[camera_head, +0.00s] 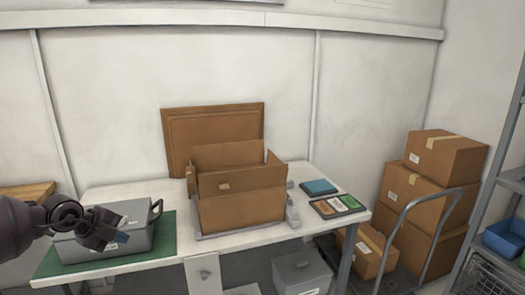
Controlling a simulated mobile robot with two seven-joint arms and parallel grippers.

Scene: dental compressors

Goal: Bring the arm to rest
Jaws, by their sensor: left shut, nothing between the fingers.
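My left gripper (108,226) is at the left edge of the camera_head view, its arm coming in from the left. It is shut and empty, in front of the grey box (142,238). It covers part of that box; I cannot tell whether it touches it. My right gripper does not show.
The grey box sits on a green mat (160,252) on a white table (350,221). An open cardboard box (240,205) stands mid-table. A blue item (319,187) and a dark tray (328,212) lie to the right. Boxes (442,158) are stacked on a cart at right.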

